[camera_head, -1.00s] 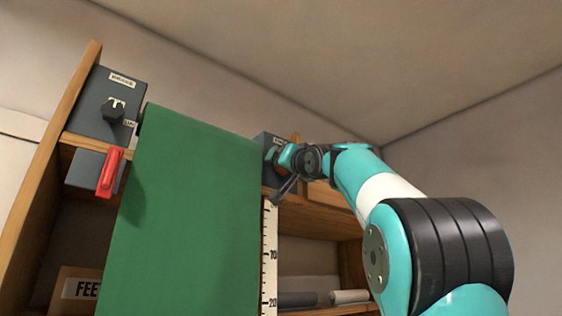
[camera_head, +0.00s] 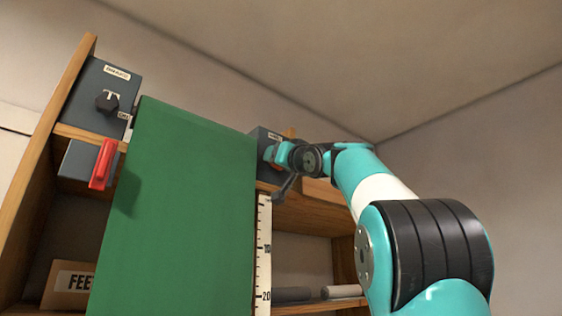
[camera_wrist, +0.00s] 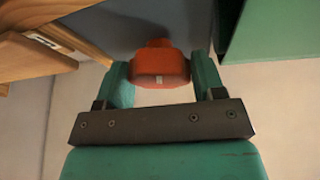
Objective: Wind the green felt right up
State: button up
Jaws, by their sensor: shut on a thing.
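The green felt (camera_head: 185,205) hangs as a wide sheet from the top of the wooden rack in the head view, and its lower end is out of the picture. My gripper (camera_wrist: 160,75) is shut on an orange-red knob in the wrist view, one finger on each side. The orange-red knob (camera_wrist: 160,68) sits in front of a grey-blue box face. In the head view my gripper (camera_head: 277,153) is at the small dark box (camera_head: 262,140) right of the felt, and my wrist partly hides the knob.
A grey box with a black knob (camera_head: 107,102) is at the upper left. A red lever (camera_head: 103,164) sits below it on another grey box. Shelves (camera_head: 320,305) with grey and white rolls lie under my arm. A labelled box (camera_head: 70,285) is at the lower left.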

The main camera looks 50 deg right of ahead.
jog(key=n+t+y, duration=0.1)
jog(key=n+y, duration=0.1)
jog(key=n, duration=0.2)
jog(key=shift+d, duration=0.2)
jog(key=n+y, duration=0.1)
jog(key=n, duration=0.2)
jog(key=n+y, duration=0.2)
jog(key=shift+d+n+t, duration=0.1)
jog(key=shift+n+t, duration=0.2)
jog(key=shift+n, duration=0.1)
jog(key=n+y+p, duration=0.2)
jog(key=n+y, duration=0.1)
jog(key=n, duration=0.1)
jog(key=shift+s+r+n, duration=0.1)
jog(key=shift+n, duration=0.3)
jog(key=shift+n+g+y+p, duration=0.5)
jog(key=shift+n+y+p, duration=0.4)
jog(key=shift+n, duration=0.9)
jog(key=o, duration=0.9)
jog(key=shift+s, duration=0.1)
